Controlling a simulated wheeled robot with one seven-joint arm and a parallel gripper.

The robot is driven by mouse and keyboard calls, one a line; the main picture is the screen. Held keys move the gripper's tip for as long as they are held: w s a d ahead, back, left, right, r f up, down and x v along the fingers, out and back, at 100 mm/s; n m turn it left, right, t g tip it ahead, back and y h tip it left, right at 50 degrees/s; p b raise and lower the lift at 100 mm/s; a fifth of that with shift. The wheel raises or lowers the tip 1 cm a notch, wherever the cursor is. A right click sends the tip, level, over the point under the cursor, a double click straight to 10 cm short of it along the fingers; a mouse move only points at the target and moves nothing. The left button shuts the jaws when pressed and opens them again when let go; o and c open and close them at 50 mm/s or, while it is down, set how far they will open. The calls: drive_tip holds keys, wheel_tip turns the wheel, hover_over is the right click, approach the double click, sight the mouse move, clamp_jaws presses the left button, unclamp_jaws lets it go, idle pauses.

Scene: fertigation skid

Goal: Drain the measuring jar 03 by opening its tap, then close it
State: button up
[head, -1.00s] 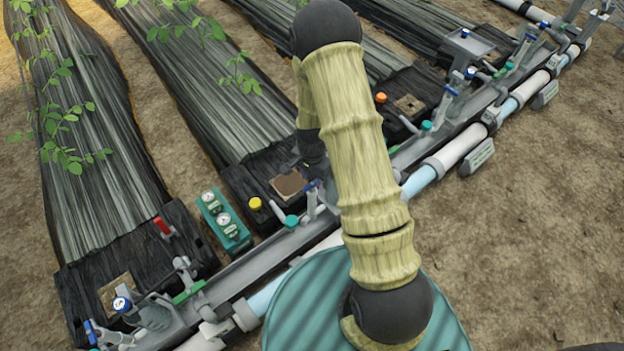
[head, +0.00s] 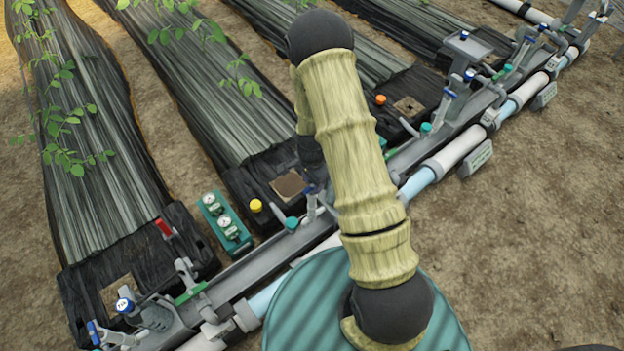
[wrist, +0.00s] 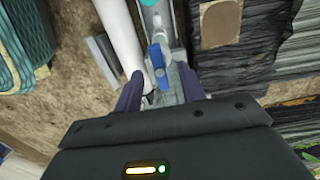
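In the wrist view a blue tap handle (wrist: 157,60) sits on a grey body, between and ahead of the two dark fingers of my gripper (wrist: 160,92). The fingers are apart, with no contact on the handle visible. In the head view a blue-topped grey fitting (head: 311,192) stands on the rail just left of my arm; my gripper is hidden there behind my arm. I cannot read a jar number, and cannot tell the jar's liquid level or whether the tap is open.
A grey channel (head: 265,255) and white pipe (head: 455,150) run diagonally past the planted beds. Near the fitting are a yellow knob (head: 255,205), a teal cap (head: 291,223) and a teal gauge panel (head: 226,222). Bare soil (head: 540,230) lies clear to the right.

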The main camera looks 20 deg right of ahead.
sight(312, 186)
drive_tip(key=shift+f+b, duration=0.75)
drive_tip(key=shift+f, duration=1.05)
